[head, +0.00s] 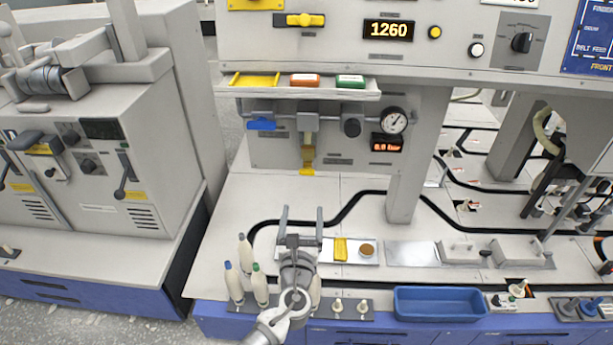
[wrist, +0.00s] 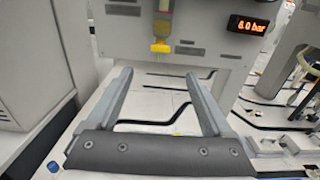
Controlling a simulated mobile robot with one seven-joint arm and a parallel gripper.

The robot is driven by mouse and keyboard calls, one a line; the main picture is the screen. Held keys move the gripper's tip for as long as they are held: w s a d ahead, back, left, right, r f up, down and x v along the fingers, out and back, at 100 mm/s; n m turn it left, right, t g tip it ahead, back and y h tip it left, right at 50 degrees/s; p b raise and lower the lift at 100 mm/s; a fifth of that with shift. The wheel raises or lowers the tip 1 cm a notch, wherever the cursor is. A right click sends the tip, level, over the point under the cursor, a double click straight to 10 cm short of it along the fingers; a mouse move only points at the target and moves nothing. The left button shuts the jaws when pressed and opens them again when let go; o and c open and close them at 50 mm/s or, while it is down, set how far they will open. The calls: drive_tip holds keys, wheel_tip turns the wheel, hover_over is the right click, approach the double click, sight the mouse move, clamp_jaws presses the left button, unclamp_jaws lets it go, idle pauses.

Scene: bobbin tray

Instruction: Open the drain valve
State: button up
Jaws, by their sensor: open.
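The drain valve is most likely the small yellow handle (head: 307,172) under the filter bowl (head: 308,152) on the pipe panel. In the wrist view the yellow handle (wrist: 161,47) shows top centre, beyond my fingertips, below the yellowish bowl (wrist: 162,28). I cannot tell its setting. My gripper (head: 301,212) is open and empty over the bench, in front of and below the handle, apart from it. In the wrist view my gripper (wrist: 157,78) has both fingers spread with nothing between them.
A shelf (head: 300,90) overhangs the panel. Bobbins (head: 261,286) stand beside my arm, and a blue tray (head: 446,302) lies right.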

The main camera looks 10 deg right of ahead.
sight(307, 174)
drive_tip(key=b+x, duration=0.1)
drive_tip(key=x, duration=1.3)
drive_tip(key=shift+w+d, duration=0.1)
drive_tip(key=shift+w, duration=0.15)
clamp_jaws()
drive_tip(key=shift+m, duration=0.4)
drive_tip(key=m+b, duration=0.1)
drive_tip(key=m, duration=0.2)
drive_tip(key=shift+f+m, duration=0.1)
drive_tip(key=shift+m, duration=2.4)
